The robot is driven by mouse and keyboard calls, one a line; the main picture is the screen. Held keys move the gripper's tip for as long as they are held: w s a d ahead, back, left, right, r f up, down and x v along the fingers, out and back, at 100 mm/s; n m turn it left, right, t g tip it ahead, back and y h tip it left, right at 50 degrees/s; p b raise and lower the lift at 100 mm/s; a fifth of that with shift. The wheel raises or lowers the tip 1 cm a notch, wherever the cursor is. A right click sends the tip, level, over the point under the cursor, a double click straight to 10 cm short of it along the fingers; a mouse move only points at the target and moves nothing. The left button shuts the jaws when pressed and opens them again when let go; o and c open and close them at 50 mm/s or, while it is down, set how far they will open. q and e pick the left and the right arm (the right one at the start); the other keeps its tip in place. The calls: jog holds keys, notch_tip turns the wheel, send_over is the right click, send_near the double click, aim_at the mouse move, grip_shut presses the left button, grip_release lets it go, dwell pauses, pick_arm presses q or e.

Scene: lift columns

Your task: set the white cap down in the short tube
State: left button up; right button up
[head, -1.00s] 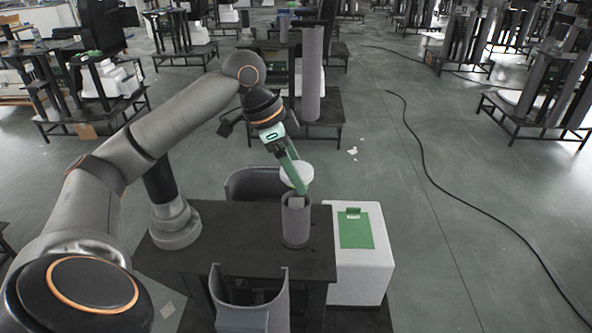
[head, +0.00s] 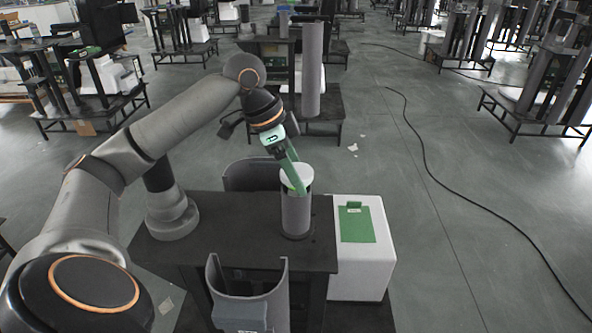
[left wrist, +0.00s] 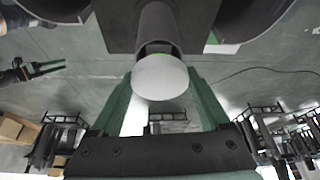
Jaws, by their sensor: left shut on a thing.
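The white cap (head: 297,176) is at the mouth of the short grey tube (head: 297,215), which stands upright on the dark table. My left gripper (head: 296,184) reaches down from the upper left and is shut on the cap. In the left wrist view the cap (left wrist: 160,77) sits between the green fingers and overlaps the rim of the tube (left wrist: 158,30). I cannot tell whether it is touching the rim. My right gripper (left wrist: 46,69) shows small at the left of the left wrist view, fingers apart and empty; it is outside the head view.
The dark table (head: 235,235) has curved grey half-shells at its front (head: 247,295) and back (head: 250,172). A white box (head: 362,270) with a green patch (head: 357,223) stands right of the tube. A tall grey column (head: 312,70) stands behind. Open floor lies right.

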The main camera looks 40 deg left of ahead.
pick_arm(q)
jog(key=shift+p, duration=0.75)
dwell(0.8)
jog(key=shift+f+p, duration=0.45)
jog(key=shift+f, duration=0.15)
dwell(1.4)
jog(key=o, duration=1.2)
jog(key=shift+r, duration=0.1)
notch_tip(320, 180, up, 5)
jog(key=p, duration=0.6)
jog(key=shift+r, duration=0.9)
jog(key=shift+s, duration=0.1)
